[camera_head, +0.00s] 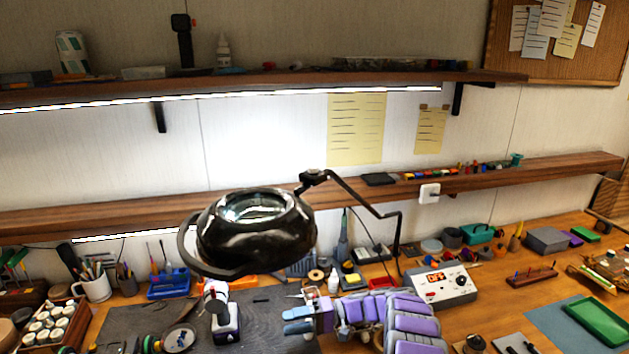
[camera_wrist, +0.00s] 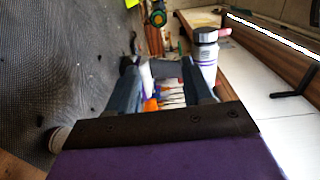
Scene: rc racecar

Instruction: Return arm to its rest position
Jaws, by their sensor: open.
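My gripper (camera_head: 287,321) is open at the lower middle of the head view, with its grey-blue fingers pointing left above the workbench and the dark mat (camera_head: 265,300). My purple arm runs behind it to the bottom edge. In the wrist view the gripper (camera_wrist: 158,70) shows two separated fingers. No held object shows between them; small bench items appear beyond the gap. A white bottle (camera_wrist: 205,55) shows just beside the right finger; whether they touch cannot be told. The arm's base is out of view.
A black magnifier lamp (camera_head: 255,235) hangs over the bench, left of and above my gripper. A white-fronted station (camera_head: 440,284) stands right of my arm. Two shelves line the wall. Cups and tools crowd the bench.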

